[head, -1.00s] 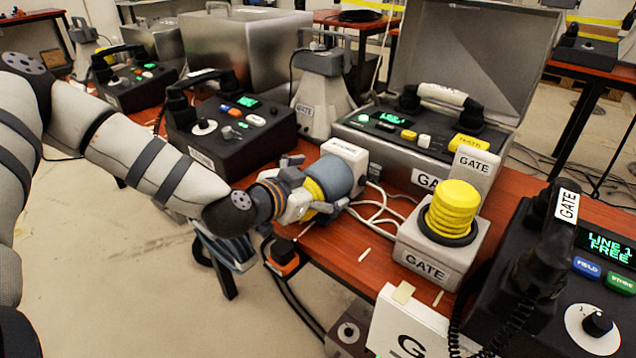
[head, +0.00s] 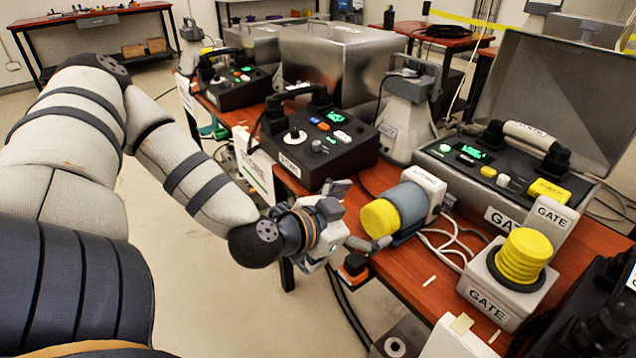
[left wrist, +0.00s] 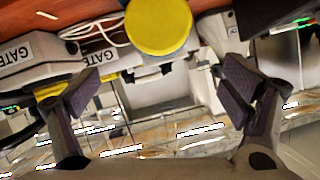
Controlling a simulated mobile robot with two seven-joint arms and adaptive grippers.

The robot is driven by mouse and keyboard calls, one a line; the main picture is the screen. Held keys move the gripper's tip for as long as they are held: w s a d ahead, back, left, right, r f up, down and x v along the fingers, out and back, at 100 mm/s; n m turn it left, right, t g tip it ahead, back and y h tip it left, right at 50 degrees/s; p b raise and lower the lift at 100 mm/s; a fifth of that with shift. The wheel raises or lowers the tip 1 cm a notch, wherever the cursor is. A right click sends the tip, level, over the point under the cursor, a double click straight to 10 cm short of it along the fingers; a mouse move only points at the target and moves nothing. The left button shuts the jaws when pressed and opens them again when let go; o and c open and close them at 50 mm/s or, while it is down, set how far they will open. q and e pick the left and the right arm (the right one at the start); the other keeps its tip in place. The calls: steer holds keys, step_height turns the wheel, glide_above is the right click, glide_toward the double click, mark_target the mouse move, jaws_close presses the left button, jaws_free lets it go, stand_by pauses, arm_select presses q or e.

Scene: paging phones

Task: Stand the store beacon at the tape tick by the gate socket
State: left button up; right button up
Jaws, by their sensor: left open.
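The store beacon (head: 405,208) is a grey cylinder with a yellow cap and a white labelled base, lying on its side on the red-brown table. Its cap points toward my left gripper (head: 355,216), which is open, empty and just left of it. In the left wrist view the round yellow cap (left wrist: 158,26) shows beyond and between the spread fingers (left wrist: 160,88), apart from them. The grey gate socket (head: 488,305), labelled GATE, holds a ribbed yellow cylinder (head: 522,255) upright. Pale tape ticks (head: 430,281) lie on the table between beacon and socket. My right gripper is out of view.
A black phone console (head: 318,150) stands behind the gripper. An open metal case (head: 500,206) labelled GATE stands behind the socket. White cables (head: 445,240) loop beside the beacon base.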

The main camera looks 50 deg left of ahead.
arm_select(q)
steer(key=s+d+f+n+g+h, duration=0.1)
steer(key=s+d+f+g, duration=0.4)
steer(key=s+f, duration=0.5)
steer(key=s+d+f+g+h, duration=0.1)
steer(key=s+d+f+g, duration=0.4)
steer(key=s+f, duration=0.5)
steer(key=s+n+g+y+p, duration=0.1)
steer(key=s+g, duration=0.5)
steer(key=s, duration=0.8)
steer(key=shift+s+a+n+y+p, duration=0.25)
steer(key=shift+s+n+y+p, duration=0.15)
steer(key=shift+n, duration=0.3)
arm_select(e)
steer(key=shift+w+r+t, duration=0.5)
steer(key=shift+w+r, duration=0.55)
arm_select(q)
steer(key=shift+w, duration=0.1)
